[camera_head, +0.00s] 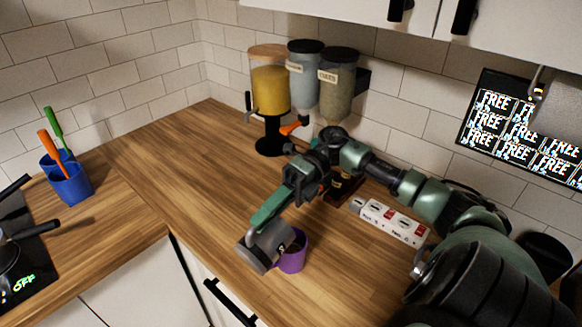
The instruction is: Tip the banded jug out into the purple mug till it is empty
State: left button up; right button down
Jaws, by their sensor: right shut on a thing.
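The purple mug (293,259) stands upright on the wooden counter near its front edge. The banded jug (263,247) is grey with a darker band and is tilted beside and above the mug. Its mouth points toward the mug, and it overlaps the mug's left side in the picture. My right gripper (266,217) is shut on the jug from above. Whether liquid is flowing, and what is left inside the jug, cannot be seen. My left gripper is not in view.
Dispensers (270,92) stand by the back wall. A blue utensil holder (68,180) stands at the left, near a stove (14,262). The counter (165,165) between is clear.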

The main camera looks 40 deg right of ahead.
aim_at(249, 235)
jog(key=a, duration=0.1)
jog(key=a+h, duration=0.1)
jog(key=a+p, duration=0.1)
jog(key=shift+s+r+h, duration=0.25)
jog(key=shift+r+h, duration=0.05)
jog(key=shift+a+f+h+b, duration=0.2)
jog(key=shift+f+h+b, duration=0.1)
jog(key=shift+f+b, duration=0.25)
jog(key=shift+a+f, duration=0.15)
jog(key=shift+a, duration=0.15)
jog(key=shift+a+f+h, duration=0.15)
jog(key=shift+f+h, duration=0.05)
jog(key=shift+h, duration=0.2)
pick_arm(q)
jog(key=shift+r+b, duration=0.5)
jog(key=shift+b, duration=0.25)
pick_arm(e)
jog(key=s+a+f+t+h, duration=0.1)
jog(key=a+f+h, duration=1)
jog(key=f+h, duration=0.1)
jog(key=shift+f+h, duration=0.3)
jog(key=shift+f, duration=0.5)
